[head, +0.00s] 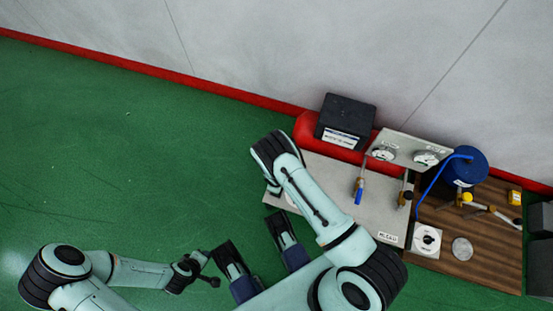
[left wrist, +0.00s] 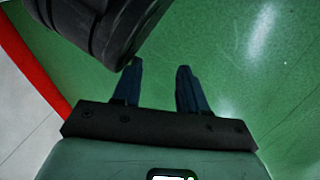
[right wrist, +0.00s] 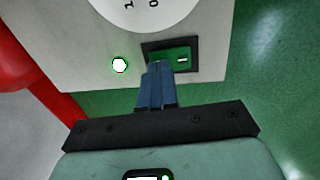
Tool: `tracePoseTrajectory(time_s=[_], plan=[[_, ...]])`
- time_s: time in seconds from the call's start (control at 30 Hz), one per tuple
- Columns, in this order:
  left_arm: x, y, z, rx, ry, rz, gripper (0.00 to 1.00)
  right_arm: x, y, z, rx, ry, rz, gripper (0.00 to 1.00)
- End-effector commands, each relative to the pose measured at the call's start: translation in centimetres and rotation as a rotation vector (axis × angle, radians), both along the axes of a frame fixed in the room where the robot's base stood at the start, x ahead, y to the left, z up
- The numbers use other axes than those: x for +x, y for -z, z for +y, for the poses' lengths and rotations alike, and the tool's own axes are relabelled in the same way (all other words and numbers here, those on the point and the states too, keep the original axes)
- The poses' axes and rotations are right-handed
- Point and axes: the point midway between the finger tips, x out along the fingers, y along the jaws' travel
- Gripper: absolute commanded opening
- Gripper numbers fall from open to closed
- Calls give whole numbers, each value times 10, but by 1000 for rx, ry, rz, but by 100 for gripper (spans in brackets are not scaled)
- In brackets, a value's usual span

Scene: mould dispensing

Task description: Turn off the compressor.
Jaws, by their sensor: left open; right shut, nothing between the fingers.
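The compressor has a red tank (head: 318,136) with a black box (head: 346,115) on top, by the wall. In the right wrist view, its grey panel (right wrist: 75,40) carries a green rocker switch (right wrist: 182,57) in a black frame and a small bright greenish light (right wrist: 120,65). My right gripper (right wrist: 158,65) is shut and empty, its fingertips over the left part of the switch; contact cannot be told. In the head view my right arm hides this gripper and the switch. My left gripper (head: 250,229) is open and empty above the green floor, also in the left wrist view (left wrist: 160,68).
The grey board (head: 340,185) holds gauges (head: 426,158) and a valve with a blue handle (head: 358,196). To its right, a wooden board (head: 480,250) bears a blue container (head: 465,165) and other parts. Dark boxes (head: 540,218) stand at the right edge. The left floor is clear.

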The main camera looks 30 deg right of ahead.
Motion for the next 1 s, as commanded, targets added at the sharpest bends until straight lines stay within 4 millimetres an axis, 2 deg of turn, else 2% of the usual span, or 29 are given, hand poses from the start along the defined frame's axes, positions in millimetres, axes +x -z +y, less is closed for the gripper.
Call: tracePoseTrajectory(time_s=[0.1,0.5,0.6,1.0], plan=[[-6,5,1,0,-2,18,43,0,7,-1,0,0,0,0],[-8,6,1,-1,-3,25,43,1,8,-1,0,1,0,0],[-15,13,2,-2,-4,50,43,1,13,-1,0,1,0,0],[-13,7,2,-2,-4,43,43,-3,11,3,2,-1,3,0]])
